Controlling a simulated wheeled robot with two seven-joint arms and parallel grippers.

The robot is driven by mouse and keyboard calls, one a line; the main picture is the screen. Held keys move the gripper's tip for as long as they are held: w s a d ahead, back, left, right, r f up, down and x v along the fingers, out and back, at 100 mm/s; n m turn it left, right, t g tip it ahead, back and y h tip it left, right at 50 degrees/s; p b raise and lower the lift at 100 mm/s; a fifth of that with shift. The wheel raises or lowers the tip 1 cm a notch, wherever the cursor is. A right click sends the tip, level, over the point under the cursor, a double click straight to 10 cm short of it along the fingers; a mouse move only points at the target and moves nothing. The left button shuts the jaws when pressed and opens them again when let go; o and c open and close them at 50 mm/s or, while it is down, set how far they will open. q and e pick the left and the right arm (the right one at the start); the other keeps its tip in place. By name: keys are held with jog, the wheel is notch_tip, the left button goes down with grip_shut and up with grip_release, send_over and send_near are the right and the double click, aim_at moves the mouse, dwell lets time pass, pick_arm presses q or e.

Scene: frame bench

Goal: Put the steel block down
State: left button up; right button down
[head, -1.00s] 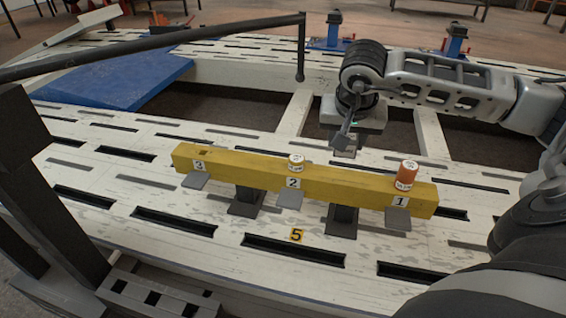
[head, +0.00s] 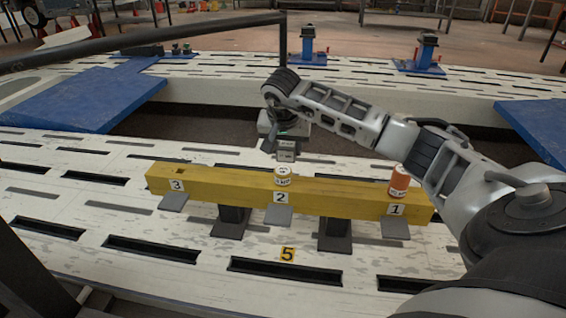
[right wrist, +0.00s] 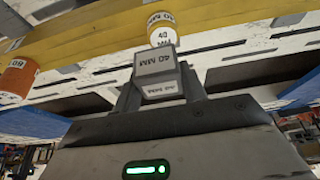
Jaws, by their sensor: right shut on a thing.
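My right gripper (head: 284,140) is shut on the steel block (head: 286,151), a small grey block that hangs just behind the yellow beam (head: 235,191), near station 2. In the right wrist view the block (right wrist: 158,75) sits between the two fingers and reads "40 MM". An orange cylinder (head: 399,181) with a white label stands above the 1 label. Above the 3 label is a small dark recess and no cylinder. My left gripper is not in view.
Grey plates, such as the one at 3 (head: 174,202), jut from the beam's front. The beam rests on dark supports over a slotted white bench (head: 130,225) with a yellow 5 tag (head: 288,254). A dark rail (head: 150,40) crosses the upper left. Blue panels (head: 90,98) lie behind.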

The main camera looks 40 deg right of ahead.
aim_at(283, 170)
jog(key=shift+w+f, duration=0.6)
jog(key=shift+w, duration=0.1)
notch_tip(283, 170, down, 3)
jog(key=shift+f+b, duration=0.1)
jog(key=shift+b, duration=0.65)
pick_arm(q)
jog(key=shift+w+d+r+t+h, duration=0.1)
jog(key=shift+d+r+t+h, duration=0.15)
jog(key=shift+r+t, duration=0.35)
pick_arm(e)
jog(key=c, duration=0.8)
grip_release()
jog(key=shift+f, duration=0.2)
